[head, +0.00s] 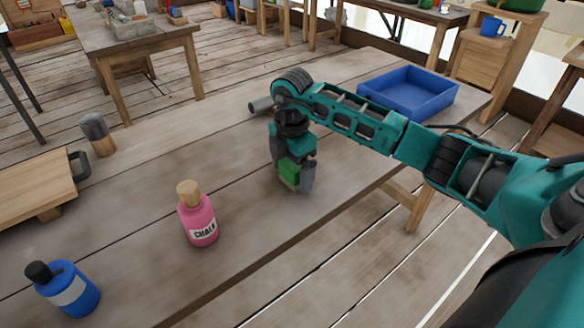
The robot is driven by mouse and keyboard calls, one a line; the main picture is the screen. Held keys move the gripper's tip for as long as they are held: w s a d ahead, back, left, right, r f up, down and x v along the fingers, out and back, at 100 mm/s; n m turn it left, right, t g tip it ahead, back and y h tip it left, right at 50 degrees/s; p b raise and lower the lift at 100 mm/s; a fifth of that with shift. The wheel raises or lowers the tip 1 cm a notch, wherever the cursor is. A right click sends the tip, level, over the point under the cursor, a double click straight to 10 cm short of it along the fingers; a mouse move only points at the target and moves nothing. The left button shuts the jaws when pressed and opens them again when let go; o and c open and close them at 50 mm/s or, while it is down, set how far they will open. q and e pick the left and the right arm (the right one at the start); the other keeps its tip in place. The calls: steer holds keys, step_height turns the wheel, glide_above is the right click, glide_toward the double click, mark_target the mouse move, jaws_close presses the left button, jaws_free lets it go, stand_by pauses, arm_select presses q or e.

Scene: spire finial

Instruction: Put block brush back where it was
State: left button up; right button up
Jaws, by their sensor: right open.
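My right gripper (292,181) points down at the middle of the wooden table (330,130), with its fingers low over the top. A small green block (289,172) shows at the fingers, partly hidden by them. It may be the block brush, but I cannot make out bristles. The gripper is open, with the fingers around or beside the green block; I cannot tell whether they touch it. My left gripper is not in view.
A pink chalk bottle (199,219) and a blue bottle (70,289) stand at the front left. A grey-topped cylinder (97,133) stands near a wooden board (35,190). A blue tray (408,93) sits at the back right. Table between bottles and gripper is clear.

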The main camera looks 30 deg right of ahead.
mark_target(292, 164)
steer(key=shift+r, duration=0.5)
arm_select(q)
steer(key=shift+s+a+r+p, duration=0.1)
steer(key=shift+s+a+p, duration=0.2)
steer(key=shift+p, duration=0.35)
arm_select(e)
step_height(292, 164, up, 11)
steer(key=shift+r, duration=0.15)
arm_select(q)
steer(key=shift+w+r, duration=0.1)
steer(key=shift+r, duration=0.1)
